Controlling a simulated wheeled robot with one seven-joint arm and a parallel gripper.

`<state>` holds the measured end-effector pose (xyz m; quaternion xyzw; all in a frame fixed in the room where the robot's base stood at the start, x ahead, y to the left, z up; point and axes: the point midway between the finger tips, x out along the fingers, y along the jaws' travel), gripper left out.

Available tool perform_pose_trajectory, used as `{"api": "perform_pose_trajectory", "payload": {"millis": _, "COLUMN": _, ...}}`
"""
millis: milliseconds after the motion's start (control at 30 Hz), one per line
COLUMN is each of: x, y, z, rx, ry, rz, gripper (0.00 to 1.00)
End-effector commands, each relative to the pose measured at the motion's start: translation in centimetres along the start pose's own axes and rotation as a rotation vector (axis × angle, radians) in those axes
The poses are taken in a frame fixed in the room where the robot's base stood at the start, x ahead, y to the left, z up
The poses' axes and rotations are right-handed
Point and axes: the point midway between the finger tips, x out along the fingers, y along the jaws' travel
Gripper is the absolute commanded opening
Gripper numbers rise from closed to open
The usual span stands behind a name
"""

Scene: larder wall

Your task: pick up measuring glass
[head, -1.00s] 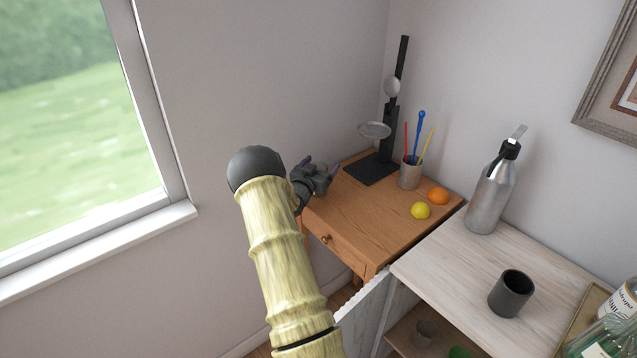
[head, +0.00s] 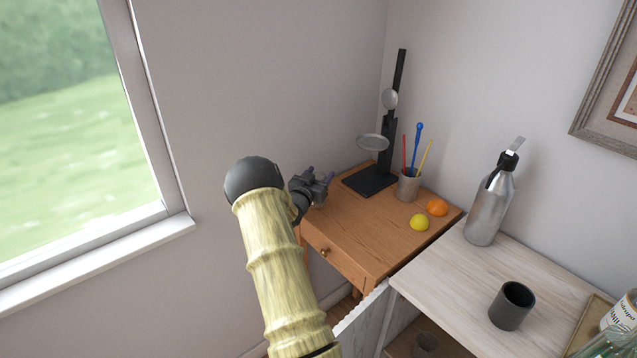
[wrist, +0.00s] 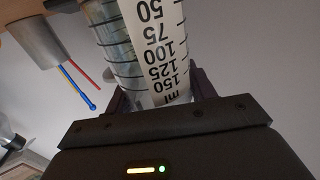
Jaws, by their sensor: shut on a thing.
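The measuring glass (wrist: 150,45) is clear, with a white scale strip and dark numbers up to 150 ml, which read upside down in the wrist view. My gripper (wrist: 160,92) is shut on it, one dark finger on each side. In the head view my gripper (head: 318,186) is at the left edge of the small wooden desk (head: 365,235), near the wall.
A black stand (head: 370,181) with a ring, a grey pen cup (head: 408,187), a lemon (head: 419,223) and an orange (head: 437,207) are on the desk. A steel bottle (head: 490,210) and a dark cup (head: 511,306) stand on the pale cabinet (head: 450,280).

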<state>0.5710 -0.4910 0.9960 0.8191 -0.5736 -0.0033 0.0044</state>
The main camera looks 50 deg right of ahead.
Motion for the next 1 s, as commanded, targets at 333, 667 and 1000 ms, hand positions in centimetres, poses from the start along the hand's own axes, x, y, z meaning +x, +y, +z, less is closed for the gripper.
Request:
{"api": "perform_pose_trajectory", "payload": {"millis": 333, "x": 0.0, "y": 0.1, "z": -6.5, "rx": 0.006, "ry": 0.005, "rz": 0.0, "gripper": 0.15}}
{"api": "perform_pose_trajectory", "payload": {"millis": 667, "x": 0.0, "y": 0.1, "z": -9.1, "rx": 0.001, "ry": 0.001, "rz": 0.0, "gripper": 0.15}}
{"api": "perform_pose_trajectory", "payload": {"millis": 1000, "x": 0.0, "y": 0.1, "z": -9.1, "rx": 0.002, "ry": 0.001, "rz": 0.0, "gripper": 0.15}}
